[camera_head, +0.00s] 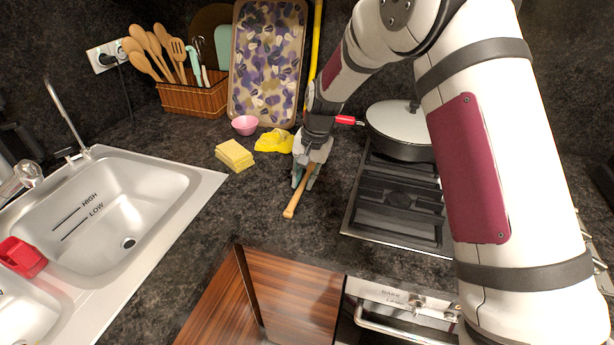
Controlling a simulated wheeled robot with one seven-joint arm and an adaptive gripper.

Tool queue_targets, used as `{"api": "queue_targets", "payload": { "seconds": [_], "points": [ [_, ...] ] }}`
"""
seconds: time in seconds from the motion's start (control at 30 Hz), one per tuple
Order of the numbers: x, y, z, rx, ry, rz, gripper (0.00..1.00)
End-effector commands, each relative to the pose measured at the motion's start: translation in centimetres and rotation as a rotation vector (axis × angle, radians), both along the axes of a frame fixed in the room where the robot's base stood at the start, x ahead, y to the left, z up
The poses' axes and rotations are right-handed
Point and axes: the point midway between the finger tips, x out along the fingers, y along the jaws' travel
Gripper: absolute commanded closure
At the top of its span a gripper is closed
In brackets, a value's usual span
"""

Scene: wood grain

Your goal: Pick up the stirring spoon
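A wooden stick (298,196), apparently the handle of the stirring spoon, slants from my gripper (305,180) toward the counter's front edge. Its near end is a rounded knob. The rest of it, including any spoon head, is hidden behind my gripper. My gripper points down over the counter, with its fingers at the upper part of the stick. I cannot tell whether the fingers are closed on it, or whether the stick rests on the counter or is a little above it.
A covered pan (397,130) with a red handle stands on the stove (397,205) to the right. Yellow sponges (235,155), a yellow cloth (273,141) and a pink bowl (244,125) lie left. A utensil basket (195,98), patterned tray (266,60) and sink (120,215) are farther left.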

Motion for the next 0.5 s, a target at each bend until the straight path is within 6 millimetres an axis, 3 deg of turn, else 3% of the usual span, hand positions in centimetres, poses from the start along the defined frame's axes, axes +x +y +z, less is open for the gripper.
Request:
{"api": "queue_targets", "payload": {
  "seconds": [0.27,0.37,0.5],
  "points": [
    [0.03,0.08,-0.43,0.000,0.000,0.000,0.80],
    [0.04,0.06,-0.42,0.000,0.000,0.000,0.98],
    [0.04,0.06,-0.40,0.000,0.000,0.000,1.00]
  ]
}}
